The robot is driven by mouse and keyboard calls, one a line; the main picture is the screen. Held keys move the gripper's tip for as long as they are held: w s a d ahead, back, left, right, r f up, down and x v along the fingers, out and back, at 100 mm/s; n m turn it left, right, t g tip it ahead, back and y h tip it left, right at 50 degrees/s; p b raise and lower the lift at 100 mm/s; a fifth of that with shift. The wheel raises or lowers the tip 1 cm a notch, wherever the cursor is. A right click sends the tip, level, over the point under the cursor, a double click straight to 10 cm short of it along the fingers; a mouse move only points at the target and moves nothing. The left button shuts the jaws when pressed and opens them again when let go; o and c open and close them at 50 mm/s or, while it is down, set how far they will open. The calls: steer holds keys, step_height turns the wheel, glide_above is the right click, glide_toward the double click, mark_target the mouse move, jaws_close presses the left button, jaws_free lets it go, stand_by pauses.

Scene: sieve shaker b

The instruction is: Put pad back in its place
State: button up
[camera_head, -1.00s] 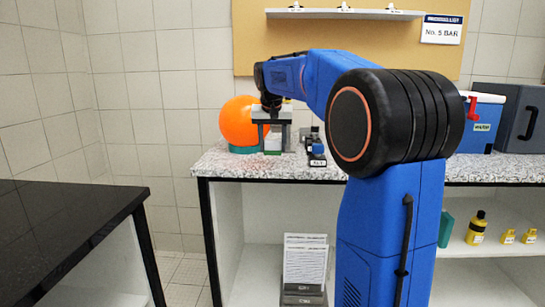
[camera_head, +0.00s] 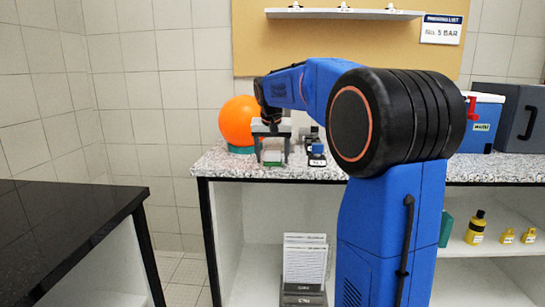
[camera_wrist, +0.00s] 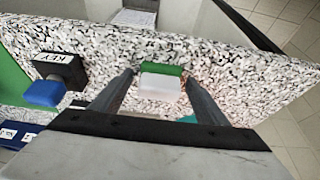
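The pad looks like a small white and green block (camera_wrist: 162,82). It sits at the speckled counter's front edge, green side toward that edge, and also shows in the head view (camera_head: 271,158). My gripper (camera_wrist: 160,73) reaches down over the counter with its two fingers apart, one on each side of the block. A narrow gap shows between block and finger on the left; on the right I cannot tell whether they touch. The gripper also shows in the head view (camera_head: 271,157). Whether the block rests fully on the counter is hard to tell.
A black holder marked KEY with a blue top (camera_wrist: 58,80) stands beside the gripper. An orange ball (camera_head: 239,121) is behind it to the left. The speckled counter (camera_head: 225,165) has a blue cooler (camera_head: 484,121) at right. A dark table (camera_head: 65,225) stands at left.

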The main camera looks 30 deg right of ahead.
steer(key=shift+r, duration=0.15)
steer(key=v, duration=1.2)
steer(key=s+a+f+n, duration=0.1)
steer(key=s+a+f, duration=0.2)
steer(key=s, duration=0.3)
steer(key=s+a+f+n+y, duration=0.1)
steer(key=s+a+f, duration=0.3)
steer(key=s, duration=0.2)
steer(key=s+a+f+n, duration=0.1)
steer(key=s+a+f, duration=0.2)
steer(key=s, duration=0.3)
steer(key=s+a+f+n, duration=0.2)
steer(key=s+a+f, duration=0.1)
steer(key=s+f, duration=0.6)
steer(key=s+a+f+n+t+y, duration=0.1)
steer(key=s+a+f, duration=0.1)
steer(key=s+f, duration=0.6)
step_height(320, 180, down, 2)
steer(key=shift+s+a+f+n, duration=0.1)
steer(key=shift+s+a+n, duration=0.3)
steer(key=shift+d, duration=0.1)
